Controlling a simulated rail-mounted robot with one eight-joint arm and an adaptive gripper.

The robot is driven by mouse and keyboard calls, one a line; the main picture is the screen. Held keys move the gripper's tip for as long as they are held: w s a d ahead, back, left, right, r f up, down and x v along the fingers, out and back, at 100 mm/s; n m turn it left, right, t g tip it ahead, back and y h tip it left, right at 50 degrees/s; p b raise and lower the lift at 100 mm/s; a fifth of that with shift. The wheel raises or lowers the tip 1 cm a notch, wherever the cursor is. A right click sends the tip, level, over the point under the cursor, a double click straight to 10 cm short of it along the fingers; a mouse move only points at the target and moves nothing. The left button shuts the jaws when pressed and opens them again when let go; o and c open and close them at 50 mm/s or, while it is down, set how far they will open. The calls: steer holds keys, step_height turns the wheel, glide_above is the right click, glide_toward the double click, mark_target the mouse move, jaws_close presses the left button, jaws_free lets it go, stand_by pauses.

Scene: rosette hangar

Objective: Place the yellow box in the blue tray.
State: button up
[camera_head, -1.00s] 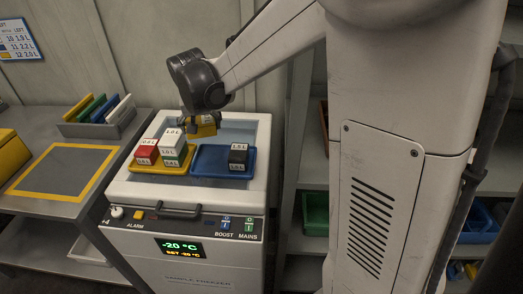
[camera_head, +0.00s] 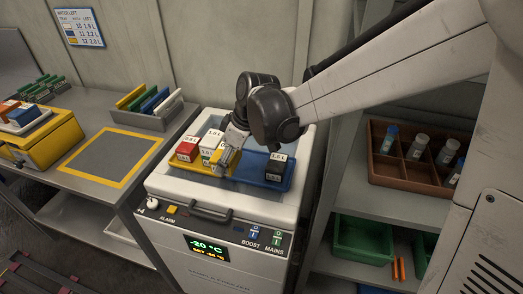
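The blue tray (camera_head: 250,168) lies on the right of the white freezer's top, with a black box (camera_head: 276,166) at its right end. My gripper (camera_head: 223,158) points down over the left side of the blue tray, near the yellow tray. It appears shut on the yellow box (camera_head: 221,163), a small yellow block between its fingers. The arm hides part of the box and the blue tray's back. I cannot tell whether the box touches a tray.
The yellow tray (camera_head: 181,164) left of the blue one holds a red box (camera_head: 187,150) and white and green boxes (camera_head: 209,143). A grey bench with a yellow-framed mat (camera_head: 110,157) stands left. Shelves with a brown divided crate (camera_head: 385,166) and a green bin (camera_head: 362,240) stand right.

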glide_above(245, 165)
steer(key=d, duration=0.1)
steer(key=f, duration=0.7)
steer(key=shift+s, duration=0.3)
steer(key=shift+f, duration=2)
steer(key=shift+f, duration=0.1)
steer(key=o, duration=1.5)
steer(key=shift+c, duration=0.2)
steer(key=shift+v, duration=2.15)
